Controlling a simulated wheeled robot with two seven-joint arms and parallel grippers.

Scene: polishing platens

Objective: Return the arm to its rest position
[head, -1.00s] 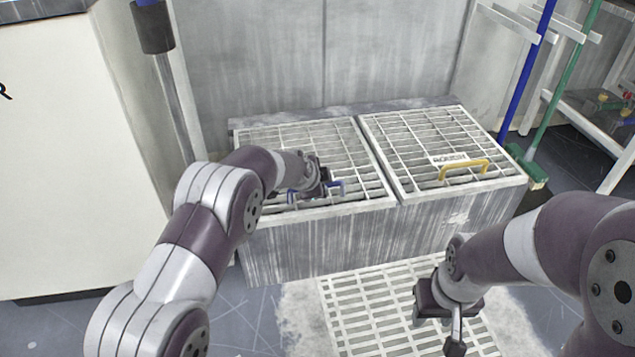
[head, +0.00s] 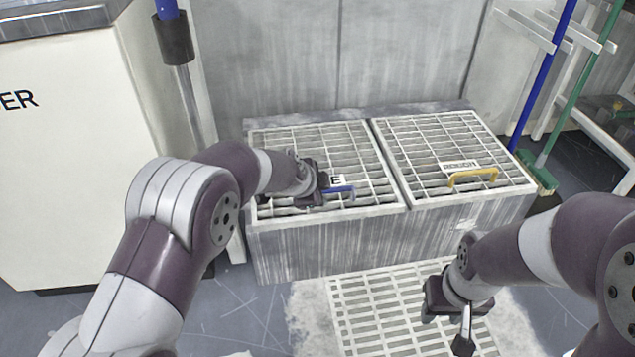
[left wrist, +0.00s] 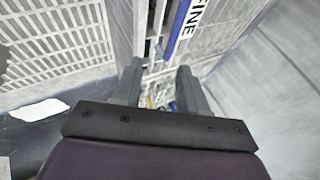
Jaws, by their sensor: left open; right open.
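My left gripper (left wrist: 157,90) is open, with nothing between its fingers in the left wrist view. In the head view my left arm reaches over the left grated lid, and its gripper (head: 310,188) is beside the blue handle (head: 338,190), partly hiding it. Whether the two touch I cannot tell. In the left wrist view the blue handle (left wrist: 178,28) lies beyond the fingers, next to a label reading FINE (left wrist: 190,22). My right gripper (head: 446,310) hangs low at the right above the floor grate, open and pointing down; its fingertips are partly hidden.
A grey bin with two grated lids stands against the back wall; the right lid (head: 440,150) has a yellow handle (head: 473,177). A white cabinet (head: 60,150) stands at left. A blue pole and a green broom (head: 540,175) stand at right. A slatted mat (head: 375,310) lies in front.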

